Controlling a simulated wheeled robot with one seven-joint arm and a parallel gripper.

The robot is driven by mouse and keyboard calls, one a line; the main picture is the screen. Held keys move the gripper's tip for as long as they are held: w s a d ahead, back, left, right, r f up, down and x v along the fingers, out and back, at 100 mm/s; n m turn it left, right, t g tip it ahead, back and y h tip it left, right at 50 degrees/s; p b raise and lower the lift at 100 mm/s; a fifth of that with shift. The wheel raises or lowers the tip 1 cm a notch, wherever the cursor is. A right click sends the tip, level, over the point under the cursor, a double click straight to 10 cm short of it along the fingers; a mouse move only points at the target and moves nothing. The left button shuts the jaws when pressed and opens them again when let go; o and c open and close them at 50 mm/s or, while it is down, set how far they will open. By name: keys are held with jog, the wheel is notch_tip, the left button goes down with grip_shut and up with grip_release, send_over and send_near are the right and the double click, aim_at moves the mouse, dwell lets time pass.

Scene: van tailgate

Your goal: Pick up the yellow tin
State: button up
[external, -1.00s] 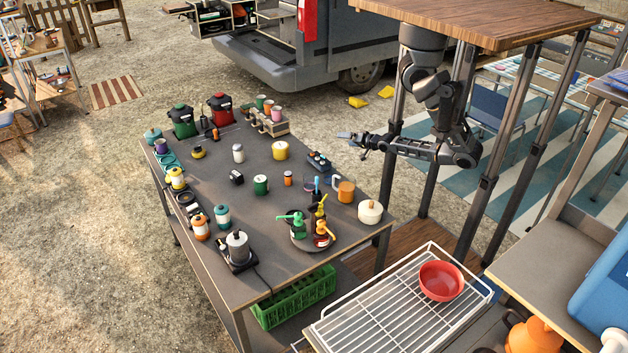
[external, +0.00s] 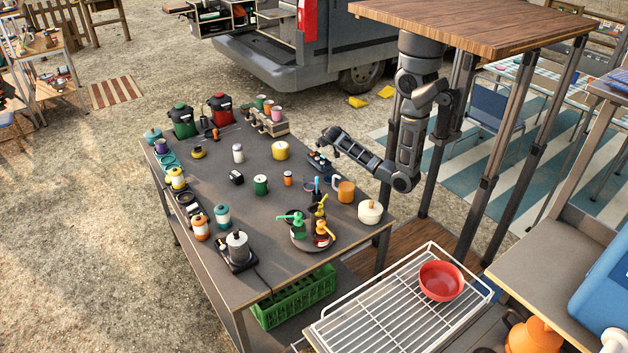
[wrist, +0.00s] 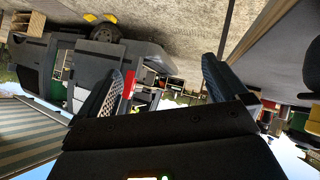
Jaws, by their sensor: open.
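The yellow tin (external: 280,150) stands upright on the dark table (external: 215,262), toward its far right side in the external view. My gripper (external: 321,146) is up and to the right of the tin in that picture, apart from it. In the wrist view my gripper (wrist: 161,68) shows two dark fingers spread wide with nothing between them. The wrist view looks toward the van, and I cannot make out the tin there.
A dark item with blue parts (external: 319,161) and a small orange jar (external: 287,178) stand near the tin. A wooden rack of cups (external: 268,122) is behind it. Green (external: 182,121) and red pots (external: 221,110) stand at the far edge. Bare tabletop surrounds the tin.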

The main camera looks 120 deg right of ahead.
jog(key=w+d+r+n+t+y+p, duration=0.1)
jog(key=w+d+r+n+t, duration=0.1)
jog(key=w+d+r, duration=0.45)
jog(key=w+d+r+n+t, duration=0.1)
jog(key=w+d+r+n, duration=0.15)
jog(key=w, duration=0.65)
jog(key=n+t+y+b, duration=0.1)
jog(key=n+t+y, duration=0.1)
jog(key=t+y, duration=0.2)
send_over(281, 145)
jog(key=s, duration=0.2)
jog(key=f, duration=0.2)
jog(key=shift+a+f, duration=0.35)
jog(key=shift+w+a+f+y, duration=0.15)
jog(key=shift+w+a+y, duration=0.15)
jog(key=shift+w+a, duration=0.15)
jog(key=shift+f, duration=0.2)
jog(key=x, duration=0.7)
jog(key=shift+w+f, duration=0.15)
jog(key=shift+w, duration=0.15)
jog(key=shift+t, duration=0.3)
jog(key=c, duration=0.9)
